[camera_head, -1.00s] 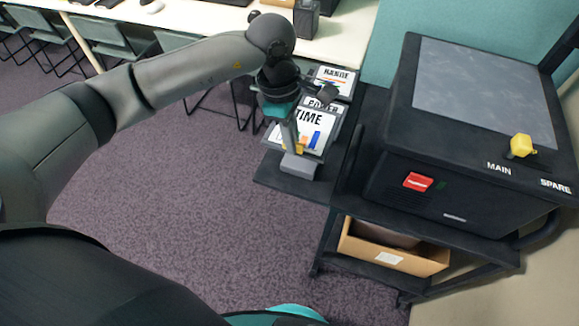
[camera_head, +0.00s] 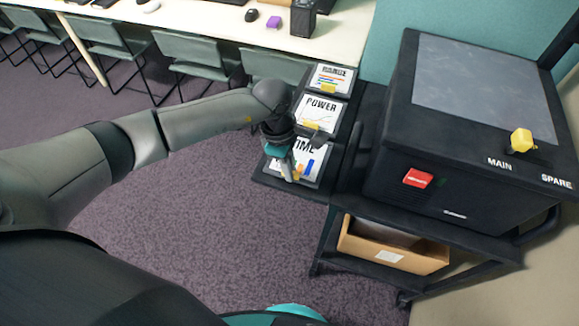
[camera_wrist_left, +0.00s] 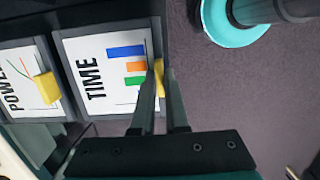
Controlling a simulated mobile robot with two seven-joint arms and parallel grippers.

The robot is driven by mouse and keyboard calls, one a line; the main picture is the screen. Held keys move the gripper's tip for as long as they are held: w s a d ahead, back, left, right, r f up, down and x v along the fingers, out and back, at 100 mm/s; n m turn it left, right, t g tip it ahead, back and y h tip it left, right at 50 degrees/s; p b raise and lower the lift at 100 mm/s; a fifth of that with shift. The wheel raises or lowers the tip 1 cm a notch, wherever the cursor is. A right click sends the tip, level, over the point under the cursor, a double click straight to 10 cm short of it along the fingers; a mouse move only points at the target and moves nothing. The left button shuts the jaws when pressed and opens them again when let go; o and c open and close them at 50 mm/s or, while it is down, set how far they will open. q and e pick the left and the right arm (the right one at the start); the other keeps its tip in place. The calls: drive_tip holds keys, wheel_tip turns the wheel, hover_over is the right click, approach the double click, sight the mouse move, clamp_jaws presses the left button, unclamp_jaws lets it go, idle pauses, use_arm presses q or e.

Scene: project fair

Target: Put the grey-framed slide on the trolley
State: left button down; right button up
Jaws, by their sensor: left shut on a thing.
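The slide marked TIME (camera_head: 307,163), with a grey-looking frame and coloured bars, lies at the near end of the trolley's side shelf. It also shows in the wrist view (camera_wrist_left: 97,72). My left gripper (camera_head: 291,174) is over its near edge and is shut on its yellow tab; the fingers (camera_wrist_left: 163,78) also show in the wrist view. Whether the slide rests fully on the shelf is hard to tell. The trolley (camera_head: 345,166) is dark, with an upper deck and a lower shelf. My right gripper is out of view.
The POWER slide (camera_head: 320,108) and the RANGE slide (camera_head: 331,76), both with yellow tabs, lie in a row beyond TIME. A black projector (camera_head: 400,195) takes up the trolley's deck. A cardboard box (camera_head: 410,258) is on the lower shelf. A table (camera_head: 190,22) and chairs stand behind.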

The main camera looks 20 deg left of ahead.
use_arm(q)
drive_tip(key=c, duration=1.4)
unclamp_jaws()
drive_tip(key=shift+f, duration=0.2)
drive_tip(key=o, duration=0.5)
drive_tip(key=shift+r, duration=0.1)
drive_tip(key=r, duration=0.4)
drive_tip(key=a+r, duration=0.1)
drive_tip(key=r, duration=0.7)
drive_tip(key=shift+a+r, duration=0.1)
drive_tip(key=shift+a, duration=0.3)
